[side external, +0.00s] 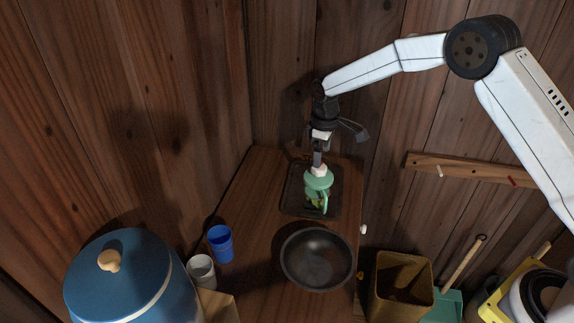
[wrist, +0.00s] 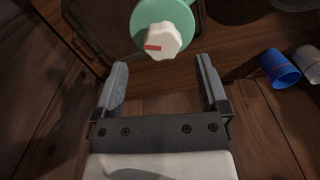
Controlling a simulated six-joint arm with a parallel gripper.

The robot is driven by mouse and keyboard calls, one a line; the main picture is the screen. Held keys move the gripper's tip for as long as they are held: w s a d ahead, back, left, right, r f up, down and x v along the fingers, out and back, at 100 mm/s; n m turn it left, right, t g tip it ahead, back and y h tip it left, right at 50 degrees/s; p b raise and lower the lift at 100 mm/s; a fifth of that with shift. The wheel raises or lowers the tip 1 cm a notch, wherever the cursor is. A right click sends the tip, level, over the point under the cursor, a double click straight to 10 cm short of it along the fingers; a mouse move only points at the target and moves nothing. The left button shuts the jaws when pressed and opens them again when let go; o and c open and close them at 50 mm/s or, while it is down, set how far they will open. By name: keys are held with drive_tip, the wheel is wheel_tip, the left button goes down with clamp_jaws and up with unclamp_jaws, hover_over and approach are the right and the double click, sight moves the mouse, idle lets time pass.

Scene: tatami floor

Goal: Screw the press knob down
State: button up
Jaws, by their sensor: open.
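The press knob (wrist: 162,41) is a white lobed knob with a red mark, on top of a mint-green press (wrist: 181,18). In the side view the white knob (side external: 319,170) tops the green press (side external: 318,184), which stands upright on a dark tray (side external: 296,200) with something leafy green inside. My gripper (wrist: 160,75) is open, with one finger on each side and the knob just beyond the fingertips in the wrist view. In the side view my gripper (side external: 318,158) is right above the knob; I cannot tell whether it touches.
A dark bowl (side external: 317,260) stands in front of the tray. A blue cup (side external: 220,243) and a white cup (side external: 201,271) stand at the left, near a large blue lidded container (side external: 130,285). A wooden wall (side external: 190,90) rises close behind. A bin (side external: 401,290) is at the lower right.

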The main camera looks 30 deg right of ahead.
drive_tip(key=shift+r, duration=1.4)
drive_tip(key=n, duration=0.4)
drive_tip(key=shift+r+n, duration=0.15)
drive_tip(key=shift+n, duration=0.15)
drive_tip(key=n, duration=0.5)
drive_tip(key=shift+a+r, duration=0.1)
drive_tip(key=shift+r, duration=0.1)
drive_tip(key=n, duration=0.5)
drive_tip(key=shift+r+n, duration=0.15)
drive_tip(key=shift+n, duration=0.25)
drive_tip(key=n, duration=0.4)
drive_tip(key=shift+a+r+n, duration=0.1)
drive_tip(key=shift+r+n, duration=0.05)
drive_tip(key=shift+n, duration=0.15)
drive_tip(key=shift+f, duration=5)
